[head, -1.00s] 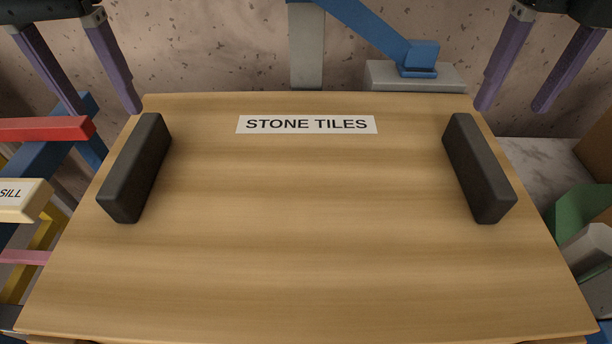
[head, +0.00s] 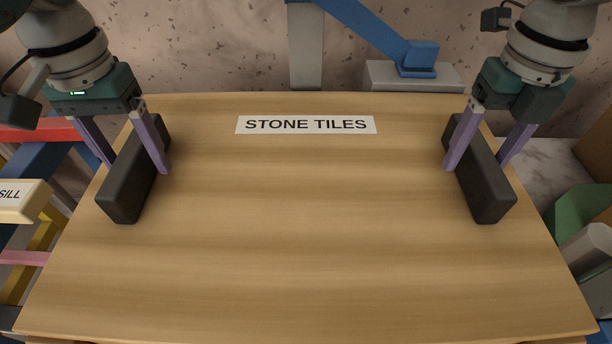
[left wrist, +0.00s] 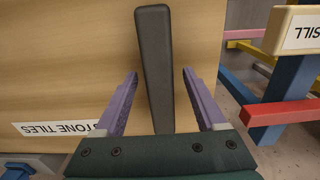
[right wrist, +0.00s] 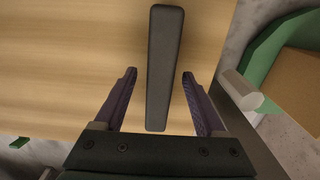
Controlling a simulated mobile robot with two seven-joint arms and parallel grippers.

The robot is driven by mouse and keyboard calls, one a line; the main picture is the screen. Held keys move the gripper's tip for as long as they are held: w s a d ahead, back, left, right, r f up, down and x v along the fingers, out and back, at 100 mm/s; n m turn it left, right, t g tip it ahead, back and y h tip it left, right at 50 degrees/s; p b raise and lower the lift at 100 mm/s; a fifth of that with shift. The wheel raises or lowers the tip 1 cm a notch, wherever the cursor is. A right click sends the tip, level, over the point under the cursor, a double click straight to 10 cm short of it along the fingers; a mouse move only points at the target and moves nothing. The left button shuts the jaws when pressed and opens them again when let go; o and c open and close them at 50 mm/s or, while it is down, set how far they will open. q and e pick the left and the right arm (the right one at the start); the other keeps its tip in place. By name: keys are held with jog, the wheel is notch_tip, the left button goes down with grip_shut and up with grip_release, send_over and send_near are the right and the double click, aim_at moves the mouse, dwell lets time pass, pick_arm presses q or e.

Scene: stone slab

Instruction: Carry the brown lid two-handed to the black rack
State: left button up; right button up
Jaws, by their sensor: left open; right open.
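The brown lid (head: 306,230) is a broad wood-grained panel with a "STONE TILES" label (head: 306,124) near its far edge. It has a dark bar handle at the left (head: 124,190) and another at the right (head: 486,190). My left gripper (head: 137,168) is open, its purple fingers on either side of the left handle's far part. My right gripper (head: 474,166) is open, its fingers on either side of the right handle. Both wrist views show a gap between fingers and handle, at the left handle (left wrist: 153,60) and the right handle (right wrist: 164,60). I cannot make out a black rack.
Left of the lid stand coloured bars, with a red one (head: 40,134) and a cream block marked "SILL" (head: 22,200). A blue bar (head: 365,30) and grey block (head: 440,76) lie beyond the far edge. Green and grey pieces (head: 585,215) are at the right.

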pick_arm(q)
jog(key=shift+c, duration=0.4)
pick_arm(e)
jog(key=shift+c, duration=0.4)
pick_arm(q)
grip_shut()
pick_arm(e)
grip_shut()
pick_arm(q)
jog(key=shift+r, duration=0.15)
pick_arm(e)
jog(key=shift+r, duration=0.1)
